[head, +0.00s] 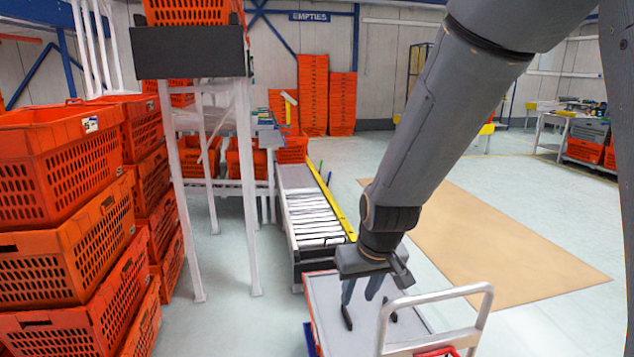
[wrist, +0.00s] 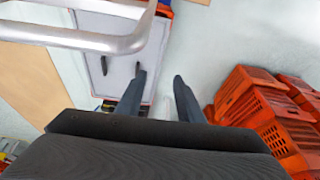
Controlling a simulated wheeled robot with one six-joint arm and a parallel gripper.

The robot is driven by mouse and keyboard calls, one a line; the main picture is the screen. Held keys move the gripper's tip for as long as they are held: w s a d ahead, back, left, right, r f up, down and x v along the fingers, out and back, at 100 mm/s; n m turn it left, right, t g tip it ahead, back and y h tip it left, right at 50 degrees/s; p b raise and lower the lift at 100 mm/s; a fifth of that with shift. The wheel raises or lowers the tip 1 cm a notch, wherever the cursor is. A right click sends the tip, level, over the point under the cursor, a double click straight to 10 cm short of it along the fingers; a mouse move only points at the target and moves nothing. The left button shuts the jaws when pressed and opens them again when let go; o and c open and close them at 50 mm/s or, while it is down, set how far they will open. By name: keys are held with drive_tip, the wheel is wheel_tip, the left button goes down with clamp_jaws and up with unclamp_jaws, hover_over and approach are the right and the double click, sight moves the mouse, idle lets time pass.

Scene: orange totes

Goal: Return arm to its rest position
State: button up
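My arm reaches down from the upper right in the head view. My gripper (head: 362,288) hangs above a grey-topped cart (head: 327,298) with a metal push handle (head: 484,310). In the wrist view the two dark fingers of my gripper (wrist: 157,85) stand apart with nothing between them. The cart top (wrist: 113,45) lies beyond and left of the fingers there, and the handle (wrist: 75,40) crosses the upper left. Part of the cart is cut off by the bottom of the head view.
Stacked orange totes (head: 60,225) fill the left side. A white stand (head: 250,190) holds a tote (head: 190,12) up high. A roller conveyor (head: 312,215) lies behind the cart. More totes (head: 312,95) are stacked at the back wall. The floor by the tan mat (head: 500,245) is clear.

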drive_tip(key=s+a+f+n+g+b, duration=0.1)
drive_tip(key=s+a+f+b, duration=0.1)
drive_tip(key=s+f+b, duration=0.5)
drive_tip(key=s+a+f+n+g+b, duration=0.1)
drive_tip(key=s+f+b, duration=0.2)
drive_tip(key=f+b, duration=0.65)
drive_tip(key=s+a+f+g+b, duration=0.2)
drive_tip(key=s+f+b, duration=0.3)
drive_tip(key=b, duration=0.6)
drive_tip(key=d+r+m+h+p, duration=0.1)
drive_tip(key=d+r+m+p, duration=0.3)
drive_tip(key=d+r+p, duration=1.1)
wheel_tip(320, 180, up, 3)
drive_tip(key=p, duration=0.9)
drive_tip(key=shift+d+m+p, duration=0.2)
drive_tip(key=shift+m+p, duration=0.2)
drive_tip(key=shift+a, duration=0.1)
